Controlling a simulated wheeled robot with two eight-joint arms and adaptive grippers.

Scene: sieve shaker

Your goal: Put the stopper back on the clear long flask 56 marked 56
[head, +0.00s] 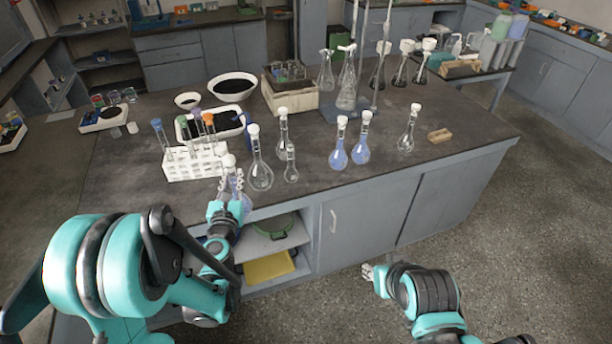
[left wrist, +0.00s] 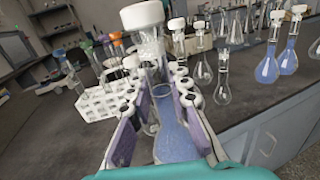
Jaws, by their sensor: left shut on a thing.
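My left gripper (head: 231,186) is at the bench's front edge beside the white tube rack. It is shut on a flask with blue liquid (left wrist: 172,135), upright between the fingers in the left wrist view. A white stopper (left wrist: 142,15) shows at the top of this flask's neck. The number 56 is not readable on any. My right gripper (head: 370,272) is low before the cabinet, its fingers too small to judge.
The white rack (head: 190,166) holds several tubes close left of my left gripper. Two blue-filled stoppered flasks (head: 339,155) (head: 361,150) stand mid-bench. A small wooden block (head: 440,136) lies at right. Bowls (head: 231,87) and a wooden crate (head: 290,97) stand behind. The front right of the bench is clear.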

